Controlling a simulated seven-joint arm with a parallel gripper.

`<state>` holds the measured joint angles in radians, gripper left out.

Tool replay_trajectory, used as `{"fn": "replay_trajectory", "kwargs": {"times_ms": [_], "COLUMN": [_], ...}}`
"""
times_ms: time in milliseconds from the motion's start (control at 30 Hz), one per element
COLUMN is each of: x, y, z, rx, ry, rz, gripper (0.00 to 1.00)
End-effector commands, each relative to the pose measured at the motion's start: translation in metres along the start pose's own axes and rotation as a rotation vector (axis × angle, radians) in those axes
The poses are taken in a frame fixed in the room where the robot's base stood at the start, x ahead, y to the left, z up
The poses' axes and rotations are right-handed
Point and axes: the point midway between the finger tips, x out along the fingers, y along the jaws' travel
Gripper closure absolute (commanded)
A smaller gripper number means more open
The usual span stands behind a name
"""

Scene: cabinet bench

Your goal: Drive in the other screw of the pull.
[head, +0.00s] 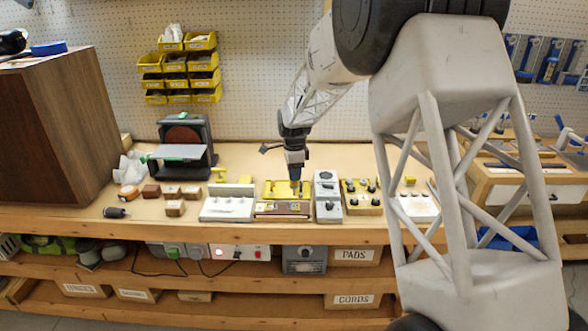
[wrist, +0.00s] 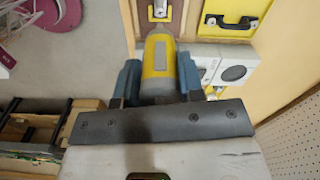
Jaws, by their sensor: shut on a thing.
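My gripper (head: 296,163) points down over the yellow fixture (head: 272,188) at the middle of the bench. In the wrist view its blue fingers (wrist: 155,82) are shut on a yellow-and-grey driver (wrist: 158,58). The driver's far end points toward a small bright metal piece on a brown strip at the top edge; I cannot tell whether they touch. A dark brown panel (head: 282,208) lies along the front of the fixture. A black handle-shaped piece (wrist: 232,22) lies on a yellow surface in the wrist view. The screws and the driver's tip cannot be made out.
A white block (head: 228,207) stands left of the fixture and a grey box (head: 327,195) with dark knobs right of it. Small wooden blocks and a sander (head: 184,150) stand left. Bare bench shows behind the fixture.

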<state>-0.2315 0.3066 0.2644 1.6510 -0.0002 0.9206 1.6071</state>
Motion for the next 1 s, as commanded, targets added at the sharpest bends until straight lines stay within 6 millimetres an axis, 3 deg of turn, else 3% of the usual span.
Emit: {"fn": "replay_trajectory", "kwargs": {"times_ms": [500,1000], "x": [0.031,0.034], "y": [0.000,-0.001], "z": [0.000,0.000], "rx": [0.000,0.000], "ry": [0.000,0.000], "rz": [-0.002,-0.002], "gripper": [0.85,0.85]}}
